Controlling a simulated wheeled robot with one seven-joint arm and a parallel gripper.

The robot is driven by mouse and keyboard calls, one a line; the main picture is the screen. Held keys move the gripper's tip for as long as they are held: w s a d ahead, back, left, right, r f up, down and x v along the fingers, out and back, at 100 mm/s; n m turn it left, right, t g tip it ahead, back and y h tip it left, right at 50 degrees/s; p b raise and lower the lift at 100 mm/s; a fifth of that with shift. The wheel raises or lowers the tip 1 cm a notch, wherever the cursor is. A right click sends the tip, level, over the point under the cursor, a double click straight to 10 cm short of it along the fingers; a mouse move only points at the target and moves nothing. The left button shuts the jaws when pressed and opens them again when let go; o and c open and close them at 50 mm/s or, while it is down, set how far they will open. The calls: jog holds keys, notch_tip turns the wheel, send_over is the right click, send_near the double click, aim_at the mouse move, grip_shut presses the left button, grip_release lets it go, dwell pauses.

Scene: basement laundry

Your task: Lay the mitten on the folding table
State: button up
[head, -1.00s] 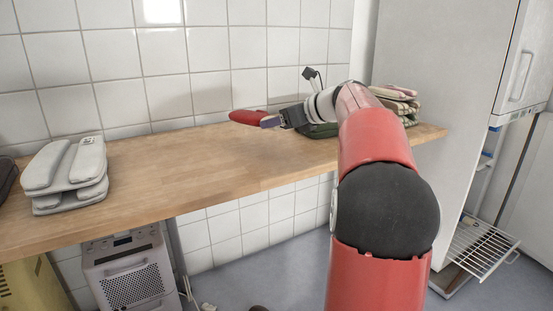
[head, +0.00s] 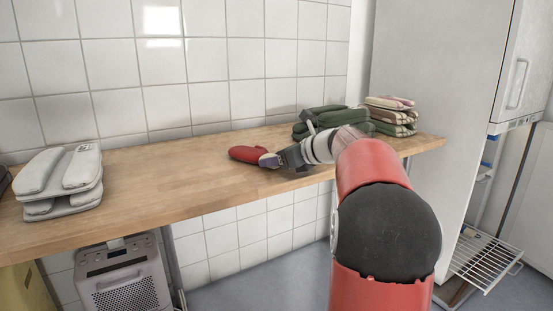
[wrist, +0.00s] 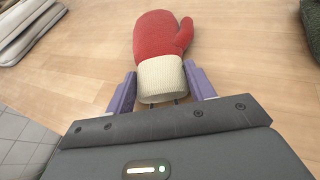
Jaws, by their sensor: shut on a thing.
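The red mitten (head: 246,154) has a cream knitted cuff, seen clearly in the wrist view (wrist: 161,40). My gripper (head: 271,160) is shut on the cuff, with its purple fingers on either side of it in the wrist view (wrist: 162,88). The mitten is held flat, thumb to the right in the wrist view, at or just above the wooden folding table (head: 150,180). I cannot tell whether it touches the top.
Folded grey cloths (head: 62,180) lie at the table's left. The table's middle is clear. A tiled wall (head: 210,60) runs behind.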

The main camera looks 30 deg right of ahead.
jog(key=o, duration=1.2)
jog(key=shift+c, duration=0.2)
jog(key=shift+r, duration=0.15)
jog(key=p+v, duration=0.1)
jog(key=v, duration=1.1)
jog(key=shift+p, duration=0.35)
